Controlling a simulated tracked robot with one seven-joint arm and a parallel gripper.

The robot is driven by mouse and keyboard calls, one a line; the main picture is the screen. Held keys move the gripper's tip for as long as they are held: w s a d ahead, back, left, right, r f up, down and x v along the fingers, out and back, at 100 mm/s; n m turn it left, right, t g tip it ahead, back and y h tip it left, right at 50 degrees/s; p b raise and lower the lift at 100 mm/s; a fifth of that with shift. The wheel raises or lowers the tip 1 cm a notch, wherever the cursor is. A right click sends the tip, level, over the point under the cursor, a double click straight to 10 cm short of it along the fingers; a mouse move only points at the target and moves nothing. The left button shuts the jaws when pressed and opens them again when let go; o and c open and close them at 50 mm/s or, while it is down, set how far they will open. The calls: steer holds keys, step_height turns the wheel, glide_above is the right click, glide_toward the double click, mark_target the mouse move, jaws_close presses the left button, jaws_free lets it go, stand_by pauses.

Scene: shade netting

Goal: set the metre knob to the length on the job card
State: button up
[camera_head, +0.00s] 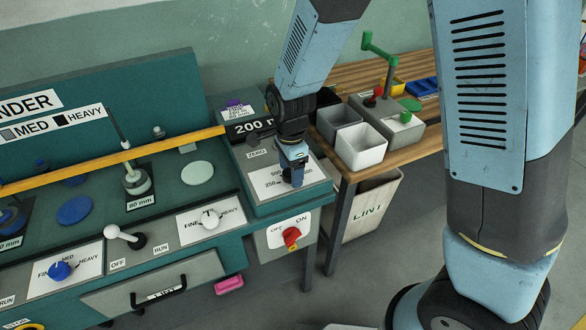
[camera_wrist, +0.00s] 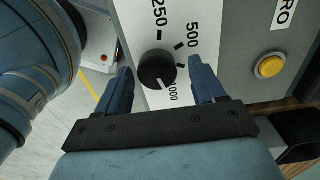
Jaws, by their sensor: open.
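The metre knob (camera_wrist: 157,69) is a round black dial on a pale panel (camera_wrist: 215,75), with printed marks 250, 500 and a partly covered number ending in 000. In the head view my gripper (camera_head: 292,178) is over the dial panel (camera_head: 266,180) and hides the knob. A paper card under a purple clip (camera_head: 236,103) may be the job card; its print is too small to read.
A black sign (camera_head: 250,127) reading 200 and more, partly hidden, stands behind my gripper. A yellow button (camera_wrist: 269,66) sits right of the knob. A red ON/OFF switch (camera_head: 291,236) is below the panel. Grey and white bins (camera_head: 360,147) stand to the right.

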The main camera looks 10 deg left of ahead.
steer(key=shift+c, duration=0.5)
steer(key=c, duration=0.9)
steer(key=shift+d, duration=0.1)
steer(key=shift+c, duration=0.3)
